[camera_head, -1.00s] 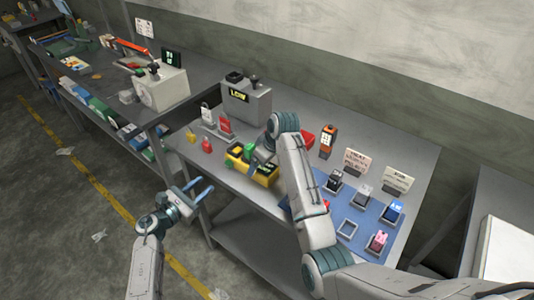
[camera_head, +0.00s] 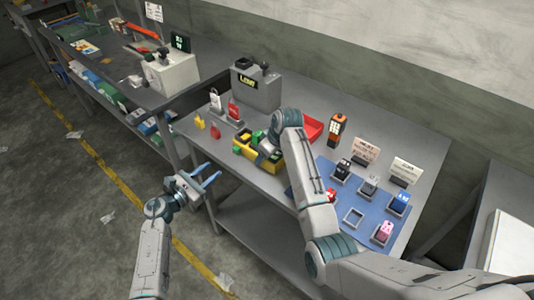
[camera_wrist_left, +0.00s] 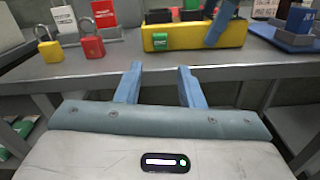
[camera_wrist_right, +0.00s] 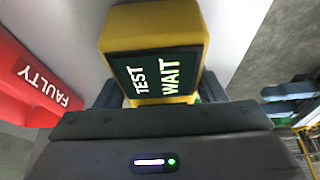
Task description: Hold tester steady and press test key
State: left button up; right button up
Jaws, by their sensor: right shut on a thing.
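The tester (camera_head: 262,163) is a yellow box at the front edge of the grey table. My right gripper (camera_head: 268,150) is shut on it from above; my arm hides part of it. In the right wrist view the tester (camera_wrist_right: 155,28) fills the space between the fingers, and its dark display reads "TEST WAIT". In the left wrist view the tester's yellow side (camera_wrist_left: 220,36) faces me, with a green labelled patch, possibly the test key (camera_wrist_left: 188,56), on it. My left gripper (camera_head: 212,174) is open and empty in front of the table edge, apart from the tester; it also shows in the left wrist view (camera_wrist_left: 159,85).
A yellow padlock (camera_head: 200,122) and a red padlock (camera_head: 215,131) lie left of the tester. A grey box marked "LOW" (camera_head: 256,92) and a red bin (camera_head: 312,127) marked "FAULTY" stand behind. A blue mat (camera_head: 335,210) with small cradles lies to the right.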

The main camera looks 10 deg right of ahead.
pick_arm(q)
grip_shut()
dwell(1.5)
